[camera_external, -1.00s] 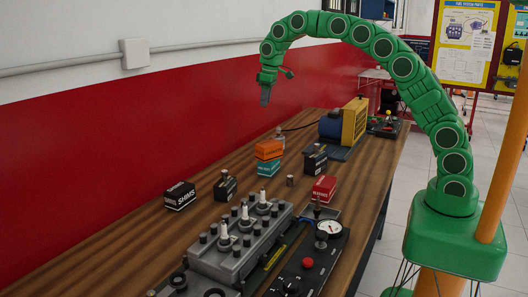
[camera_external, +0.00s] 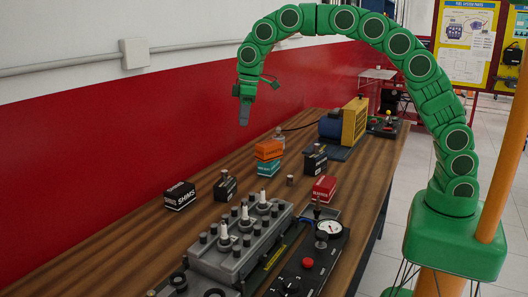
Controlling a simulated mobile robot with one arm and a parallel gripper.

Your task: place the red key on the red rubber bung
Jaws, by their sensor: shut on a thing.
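My gripper (camera_external: 244,121) hangs from the end of the green arm, pointing down, high above the far left side of the workbench. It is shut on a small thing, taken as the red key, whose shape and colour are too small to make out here. The gripper is clear of everything on the bench. I cannot pick out the red rubber bung with certainty among the small items on the wooden workbench (camera_external: 150,240).
A grey engine block with spark plugs (camera_external: 240,240) and a gauge panel (camera_external: 325,250) fill the front. A blue-yellow machine (camera_external: 345,123) stands behind.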

